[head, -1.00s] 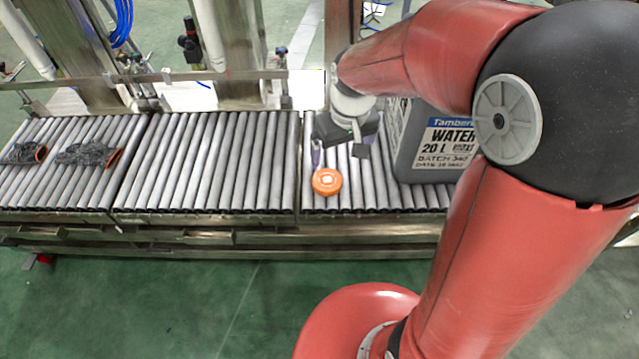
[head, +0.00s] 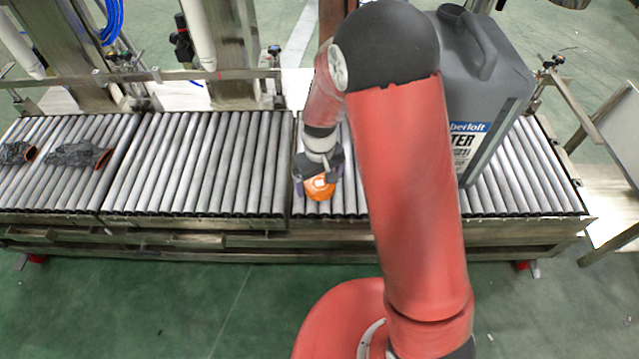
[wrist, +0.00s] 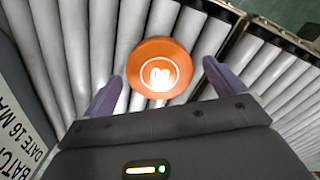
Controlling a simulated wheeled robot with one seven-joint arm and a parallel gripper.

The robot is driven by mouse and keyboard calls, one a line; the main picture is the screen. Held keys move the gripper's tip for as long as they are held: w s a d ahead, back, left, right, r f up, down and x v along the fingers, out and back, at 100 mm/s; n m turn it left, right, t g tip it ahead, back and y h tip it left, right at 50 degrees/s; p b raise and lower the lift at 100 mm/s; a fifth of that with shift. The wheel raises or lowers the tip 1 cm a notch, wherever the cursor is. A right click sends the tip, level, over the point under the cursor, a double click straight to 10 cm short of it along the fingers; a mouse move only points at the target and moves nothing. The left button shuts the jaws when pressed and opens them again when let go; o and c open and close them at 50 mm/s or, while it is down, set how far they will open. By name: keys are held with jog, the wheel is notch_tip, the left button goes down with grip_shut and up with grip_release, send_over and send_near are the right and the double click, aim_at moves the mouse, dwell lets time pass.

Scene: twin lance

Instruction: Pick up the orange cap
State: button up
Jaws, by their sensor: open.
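The orange cap (head: 320,187) rests on the conveyor rollers, partly hidden by my gripper in the head view. In the wrist view the round orange cap (wrist: 160,67), with a white emblem on top, lies between and slightly beyond the tips of my two purple fingers. My gripper (wrist: 162,72) is open, with a finger on each side of the cap and a gap showing at the right finger. In the head view my gripper (head: 318,185) is low over the rollers at the cap.
A large grey water jug (head: 487,90) stands on the rollers to the right, partly behind my arm. Dark gloves with orange cuffs (head: 80,155) lie on the left rollers. The middle roller section (head: 200,160) is clear. A metal rail (head: 190,76) runs along the back.

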jog(key=shift+f, duration=0.25)
jog(key=c, duration=1)
jog(key=shift+r, duration=0.15)
jog(key=shift+c, duration=0.2)
